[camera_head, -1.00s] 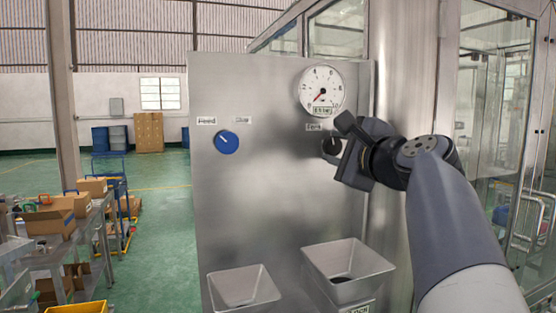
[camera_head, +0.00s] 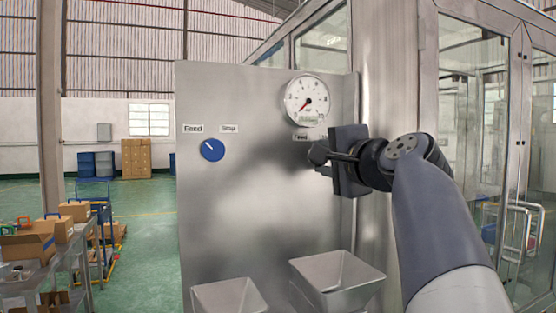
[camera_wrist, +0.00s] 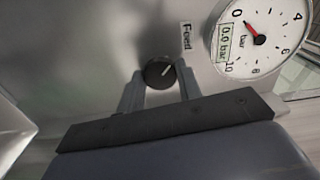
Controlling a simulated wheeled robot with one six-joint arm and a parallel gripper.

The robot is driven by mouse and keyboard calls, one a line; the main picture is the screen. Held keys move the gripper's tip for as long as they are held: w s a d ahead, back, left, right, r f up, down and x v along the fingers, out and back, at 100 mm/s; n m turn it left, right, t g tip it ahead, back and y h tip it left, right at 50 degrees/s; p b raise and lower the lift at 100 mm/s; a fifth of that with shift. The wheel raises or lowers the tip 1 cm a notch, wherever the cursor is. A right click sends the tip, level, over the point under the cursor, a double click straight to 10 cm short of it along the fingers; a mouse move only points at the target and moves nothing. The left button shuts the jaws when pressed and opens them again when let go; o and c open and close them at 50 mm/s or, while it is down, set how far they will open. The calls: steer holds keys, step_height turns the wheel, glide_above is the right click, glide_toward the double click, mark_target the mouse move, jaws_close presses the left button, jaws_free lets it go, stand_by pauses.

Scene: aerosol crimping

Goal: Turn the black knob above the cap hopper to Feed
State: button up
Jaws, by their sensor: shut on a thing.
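The black knob (camera_wrist: 160,72) sits on the steel panel, between the two fingers of my gripper (camera_wrist: 161,84) in the wrist view. My gripper is shut on it, a finger at each side. A white mark on the knob's face points up and to the right in that view, roughly towards the Feed label (camera_wrist: 187,36). In the head view my gripper (camera_head: 322,155) reaches the panel from the right, just below the gauge, and mostly hides the knob. A steel hopper (camera_head: 338,283) stands below it.
A round gauge (camera_head: 308,100) is just above my gripper; its display reads 0.0 bar in the wrist view. A blue knob (camera_head: 212,150) with Feed and Stop labels is to the left. A second hopper (camera_head: 228,297) is at lower left. Glass doors (camera_head: 475,130) stand at right.

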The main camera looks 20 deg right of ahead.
steer(key=o, duration=1)
steer(key=shift+c, duration=0.2)
steer(key=s+b, duration=0.2)
steer(key=s, duration=0.8)
steer(key=shift+s+d+b, duration=0.15)
steer(key=shift+s+b, duration=0.15)
steer(key=shift+s, duration=0.1)
steer(key=shift+w, duration=0.1)
steer(key=w+p, duration=0.2)
steer(key=w, duration=0.8)
steer(key=shift+w+a+p, duration=0.2)
steer(key=shift+w+p, duration=0.1)
